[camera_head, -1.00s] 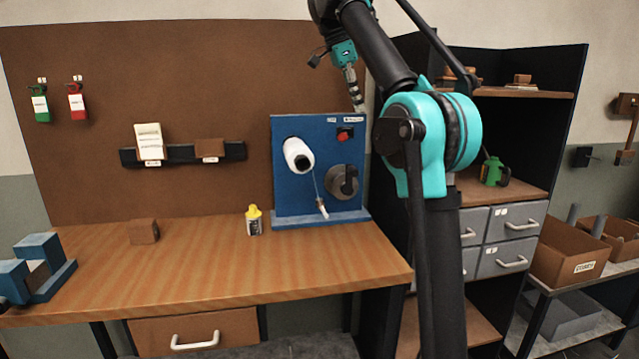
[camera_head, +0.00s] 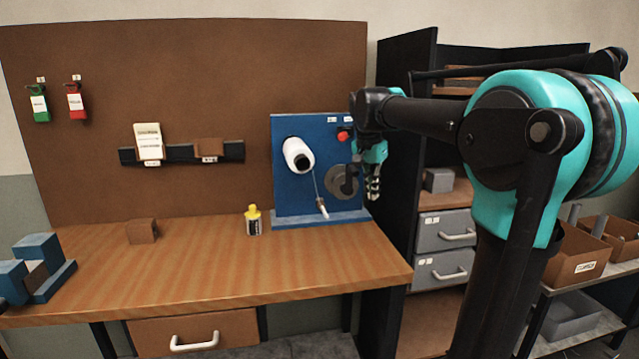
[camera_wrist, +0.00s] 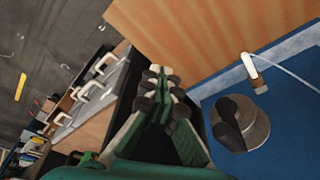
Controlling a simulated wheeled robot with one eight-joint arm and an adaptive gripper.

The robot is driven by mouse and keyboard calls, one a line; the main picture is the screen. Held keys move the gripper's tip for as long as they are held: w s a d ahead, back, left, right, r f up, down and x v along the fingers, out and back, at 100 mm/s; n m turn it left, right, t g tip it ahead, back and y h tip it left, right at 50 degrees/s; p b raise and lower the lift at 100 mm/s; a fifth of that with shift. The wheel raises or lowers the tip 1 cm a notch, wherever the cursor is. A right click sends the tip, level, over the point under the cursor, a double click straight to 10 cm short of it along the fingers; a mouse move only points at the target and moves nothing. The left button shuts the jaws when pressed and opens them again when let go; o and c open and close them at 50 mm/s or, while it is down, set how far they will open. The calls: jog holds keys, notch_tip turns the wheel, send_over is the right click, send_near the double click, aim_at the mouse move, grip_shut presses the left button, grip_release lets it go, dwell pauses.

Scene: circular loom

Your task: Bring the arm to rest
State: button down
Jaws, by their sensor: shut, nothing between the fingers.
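My gripper (camera_head: 373,188) hangs fingers down at the right edge of the blue loom panel (camera_head: 290,187) in the head view. It is shut and empty. In the wrist view, its fingers (camera_wrist: 160,78) lie together, with the blue panel (camera_wrist: 215,97) to their right. My upper arm reaches in from the right, with its large teal joint at the right of the head view.
The wooden bench (camera_head: 190,268) carries a yellow-capped bottle (camera_head: 253,220), a brown block (camera_head: 142,231) and a blue stand (camera_head: 38,266). A dark shelf unit (camera_head: 402,85) with grey drawers (camera_head: 445,231) stands right of the bench. Boxes (camera_head: 575,262) sit on a rack farther right.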

jog(key=s+d+f+n+t+y, duration=0.1)
jog(key=s+f+n, duration=0.3)
jog(key=s+f, duration=0.8)
jog(key=s+d+f+n+t, duration=0.1)
jog(key=s+d+f+n, duration=0.2)
jog(key=s+f, duration=0.9)
notch_tip(320, 180, down, 5)
jog(key=shift+s+f+n+y, duration=0.2)
jog(key=shift+s+n+y, duration=0.15)
jog(key=shift+n, duration=0.35)
jog(key=c, duration=2.2)
grip_release()
jog(key=shift+w, duration=0.1)
